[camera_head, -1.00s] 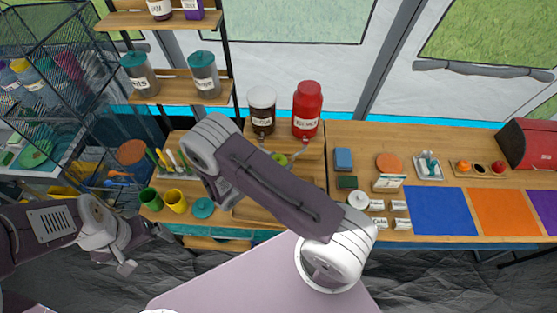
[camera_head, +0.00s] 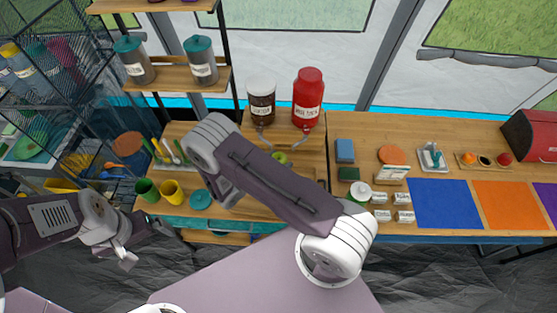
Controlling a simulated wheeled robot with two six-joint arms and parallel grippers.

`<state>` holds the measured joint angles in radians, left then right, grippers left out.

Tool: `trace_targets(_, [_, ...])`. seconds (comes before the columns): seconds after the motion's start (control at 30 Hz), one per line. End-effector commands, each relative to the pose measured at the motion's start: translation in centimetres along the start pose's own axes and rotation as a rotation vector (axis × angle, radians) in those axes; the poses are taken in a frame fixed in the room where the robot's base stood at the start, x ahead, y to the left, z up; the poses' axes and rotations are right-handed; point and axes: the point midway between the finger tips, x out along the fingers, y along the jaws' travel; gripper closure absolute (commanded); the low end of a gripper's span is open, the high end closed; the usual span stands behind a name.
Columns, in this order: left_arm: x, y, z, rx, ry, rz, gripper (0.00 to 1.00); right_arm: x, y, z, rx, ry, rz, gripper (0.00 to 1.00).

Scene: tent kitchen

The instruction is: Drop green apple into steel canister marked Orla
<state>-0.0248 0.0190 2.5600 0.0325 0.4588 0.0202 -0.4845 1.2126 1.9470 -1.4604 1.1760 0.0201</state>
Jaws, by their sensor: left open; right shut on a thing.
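The green apple (camera_head: 281,158) shows just above my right arm's dark link. My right gripper is mostly hidden behind that link and is shut on the apple. Two grey steel canisters with teal lids stand on the wooden shelf at upper left: one on the left (camera_head: 135,64) and one on the right (camera_head: 202,64). Each has a white label, too small to read surely, so I cannot tell which is marked Orla. The canisters are left of and above the apple in the picture. My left gripper (camera_head: 124,258) is open and empty at lower left, away from the counter.
A brown dispenser (camera_head: 261,99) and a red dispenser (camera_head: 307,100) with taps stand behind the apple. Green (camera_head: 147,191) and yellow (camera_head: 172,192) cups and a teal lid (camera_head: 201,199) sit at the counter's left. A wire rack (camera_head: 60,55) stands left of the shelf.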

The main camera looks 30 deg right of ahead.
Motion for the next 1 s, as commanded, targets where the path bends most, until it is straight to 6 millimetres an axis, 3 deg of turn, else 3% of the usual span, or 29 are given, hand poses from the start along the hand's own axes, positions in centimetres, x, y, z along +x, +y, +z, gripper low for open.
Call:
trace_targets(0.03, [-0.1, 0.0, 0.0, 0.000, 0.000, 0.000, 0.00, 0.0, 0.0, 0.1, 0.000, 0.000, 0.000, 0.87])
trace_targets(0.07, [-0.1, 0.0, 0.0, 0.000, 0.000, 0.000, 0.00, 0.0, 0.0, 0.1, 0.000, 0.000, 0.000, 0.37])
trace_targets(0.13, [-0.1, 0.0, 0.0, 0.000, 0.000, 0.000, 0.00, 0.0, 0.0, 0.1, 0.000, 0.000, 0.000, 0.18])
trace_targets(0.5, [0.3, 0.0, 0.0, 0.000, 0.000, 0.000, 0.00, -0.5, 0.1, -0.1, 0.001, 0.000, 0.003, 0.17])
trace_targets(0.8, [2.6, -0.1, 0.3, 0.000, 0.000, 0.000, 0.00, -6.7, 0.1, -0.3, 0.002, 0.001, 0.006, 0.17])
trace_targets(1.0, [3.0, -0.1, 0.3, 0.000, 0.000, 0.000, 0.00, -8.9, 0.0, 0.0, 0.000, 0.000, 0.002, 0.17])
